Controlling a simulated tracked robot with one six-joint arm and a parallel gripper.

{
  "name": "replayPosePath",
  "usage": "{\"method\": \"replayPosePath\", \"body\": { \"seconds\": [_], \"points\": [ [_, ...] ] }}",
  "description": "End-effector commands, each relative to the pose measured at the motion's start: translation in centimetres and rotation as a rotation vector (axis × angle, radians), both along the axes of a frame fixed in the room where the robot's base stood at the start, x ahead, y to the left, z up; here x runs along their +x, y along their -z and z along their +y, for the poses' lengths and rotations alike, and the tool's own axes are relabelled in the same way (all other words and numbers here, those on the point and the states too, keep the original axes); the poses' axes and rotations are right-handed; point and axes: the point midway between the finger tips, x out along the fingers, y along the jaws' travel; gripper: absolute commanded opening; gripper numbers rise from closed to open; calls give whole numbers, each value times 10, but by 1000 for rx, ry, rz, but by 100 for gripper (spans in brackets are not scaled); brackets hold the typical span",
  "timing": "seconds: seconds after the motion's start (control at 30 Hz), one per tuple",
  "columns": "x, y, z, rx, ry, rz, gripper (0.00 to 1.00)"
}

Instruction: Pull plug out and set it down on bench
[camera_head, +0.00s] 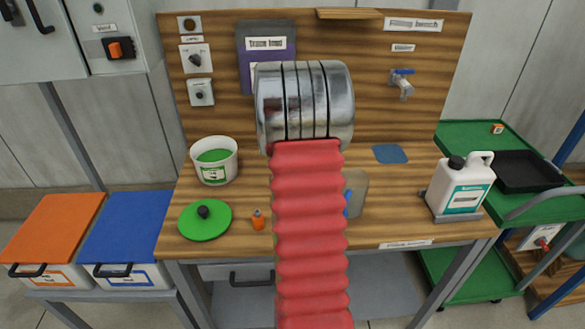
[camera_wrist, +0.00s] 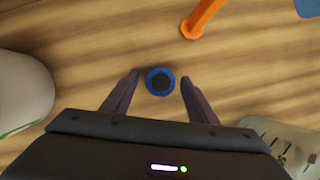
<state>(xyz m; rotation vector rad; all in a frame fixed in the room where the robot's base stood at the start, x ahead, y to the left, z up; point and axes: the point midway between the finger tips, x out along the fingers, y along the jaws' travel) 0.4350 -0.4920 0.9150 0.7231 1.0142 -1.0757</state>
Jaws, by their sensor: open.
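In the wrist view, a small round blue piece with a dark centre (camera_wrist: 160,82), which looks like the plug, shows from above against the wooden bench (camera_wrist: 95,50). My gripper (camera_wrist: 160,77) is open, with one finger to each side of the blue piece and a visible gap on both sides. I cannot tell how high the fingertips are above it. In the head view, my red-sleeved arm and metal wrist hide the gripper and this piece. The bench top (camera_head: 400,195) shows on both sides of the arm.
A white bucket (camera_head: 214,172), green lid (camera_head: 205,220) and small orange bottle (camera_head: 258,219) are left of my arm. A grey-tan piece (camera_head: 357,190) is partly hidden behind it. A white canister (camera_head: 460,185) stands right. An orange rod (camera_wrist: 200,18) is near the gripper. Bench right of centre is clear.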

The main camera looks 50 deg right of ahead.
Motion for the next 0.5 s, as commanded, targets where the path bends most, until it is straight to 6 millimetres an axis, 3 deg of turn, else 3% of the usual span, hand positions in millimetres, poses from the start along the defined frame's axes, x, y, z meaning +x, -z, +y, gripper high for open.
{"method": "replayPosePath", "body": {
  "seconds": [0.23, 0.5],
  "points": [
    [-1, -12, 4, -2, 0, -2, 54],
    [-6, -48, 18, -2, -1, -3, 54]
  ]
}}
